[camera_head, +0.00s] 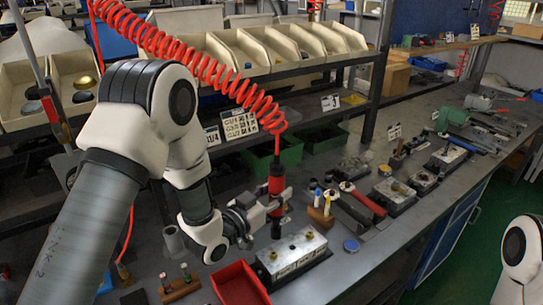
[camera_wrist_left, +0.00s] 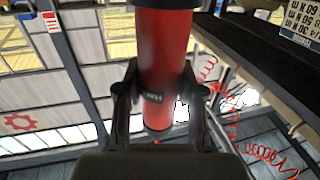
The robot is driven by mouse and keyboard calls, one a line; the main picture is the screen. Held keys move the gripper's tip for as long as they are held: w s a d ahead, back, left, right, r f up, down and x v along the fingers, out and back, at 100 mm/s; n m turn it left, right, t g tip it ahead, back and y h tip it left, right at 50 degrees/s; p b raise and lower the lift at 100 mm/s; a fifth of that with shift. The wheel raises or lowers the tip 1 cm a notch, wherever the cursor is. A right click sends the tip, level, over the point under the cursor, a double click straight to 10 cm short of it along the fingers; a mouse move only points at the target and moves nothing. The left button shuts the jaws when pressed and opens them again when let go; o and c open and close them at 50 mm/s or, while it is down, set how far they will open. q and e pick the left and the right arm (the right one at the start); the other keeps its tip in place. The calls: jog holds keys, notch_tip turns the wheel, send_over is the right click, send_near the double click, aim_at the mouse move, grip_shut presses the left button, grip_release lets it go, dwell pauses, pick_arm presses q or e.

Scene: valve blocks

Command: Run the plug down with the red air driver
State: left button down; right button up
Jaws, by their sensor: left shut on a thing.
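The red air driver (camera_head: 276,184) hangs upright from a coiled red hose. My left gripper (camera_head: 273,204) is shut around its body; the wrist view shows the two fingers (camera_wrist_left: 160,90) on either side of the red barrel (camera_wrist_left: 166,50). The driver's dark lower end (camera_head: 276,228) points down near the back edge of a silver valve block (camera_head: 293,260). I cannot tell whether it touches anything. Brass-coloured plugs (camera_head: 309,236) show on the block's top, one at the right and one at the left. My right gripper is out of view.
A red tray (camera_head: 240,284) lies left of the block, and a small wooden rack (camera_head: 180,287) farther left. A wooden holder (camera_head: 320,216) with coloured-top tools and red- and black-handled tools stand behind-right. A blue round lid (camera_head: 351,245) lies right. The front-right bench is clear.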

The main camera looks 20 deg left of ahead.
aim_at(270, 213)
pick_arm(q)
jog(key=shift+s+a+f, duration=0.15)
jog(key=shift+a+f, duration=0.05)
jog(key=shift+f, duration=0.05)
jog(key=shift+a+f, duration=0.25)
jog(key=shift+f, duration=0.05)
jog(key=shift+d+r, duration=0.1)
jog(key=shift+d, duration=0.25)
jog(key=shift+s+f+b, duration=0.1)
jog(key=shift+f+b, duration=0.5)
notch_tip(270, 213, down, 4)
jog(key=b, duration=0.3)
jog(key=shift+r, duration=0.1)
jog(key=shift+a, duration=0.2)
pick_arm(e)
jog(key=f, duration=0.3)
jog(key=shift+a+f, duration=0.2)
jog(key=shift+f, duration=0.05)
pick_arm(q)
jog(key=shift+r+b, duration=0.1)
jog(key=shift+b, duration=0.25)
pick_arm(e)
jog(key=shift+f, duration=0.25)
